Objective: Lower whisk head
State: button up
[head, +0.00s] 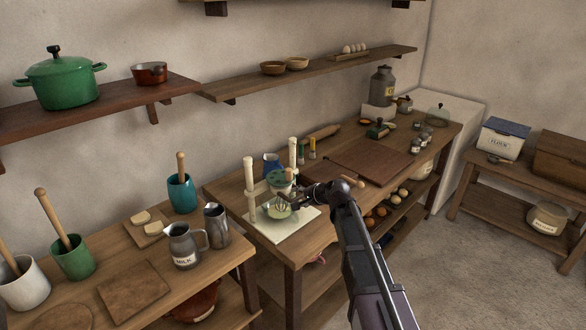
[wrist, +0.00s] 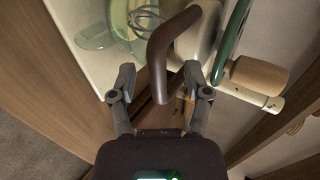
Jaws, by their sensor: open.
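The whisk stand has two cream posts (head: 250,185) on a white base (head: 300,225). A green wheel (head: 280,178) with a wooden knob (wrist: 258,74) sits between the posts. The wire whisk head (wrist: 145,18) is over or in a pale green bowl (wrist: 92,25); I cannot tell how deep. In the wrist view, a dark brown bent handle (wrist: 158,52) reaches down between my gripper's (wrist: 160,80) open fingers. I cannot tell whether either finger touches it. In the head view my gripper (head: 300,196) is at the stand's front right and partly hides it.
A blue jug (head: 271,165) stands behind the stand, and a brown board (head: 372,160) lies to its right. Metal milk jugs (head: 184,246) stand on the left table. A shelf (head: 320,71) runs along the wall above. The floor (head: 480,260) at right is clear.

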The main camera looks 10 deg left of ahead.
jog(key=p+v, duration=0.3)
jog(key=v, duration=0.3)
jog(key=shift+s+d+r+p, duration=0.25)
jog(key=shift+p, duration=0.1)
dwell(0.4)
jog(key=s+d+f+n+g+h, duration=0.3)
jog(key=s+d+f+h, duration=0.1)
jog(key=s+d, duration=0.7)
jog(key=s+d+f+n+g+h, duration=0.3)
jog(key=s+d+f+n+h, duration=0.1)
jog(key=s+d, duration=0.7)
jog(key=s, duration=0.2)
jog(key=shift+s+n+g+h, duration=0.3)
jog(key=shift+g+h, duration=0.1)
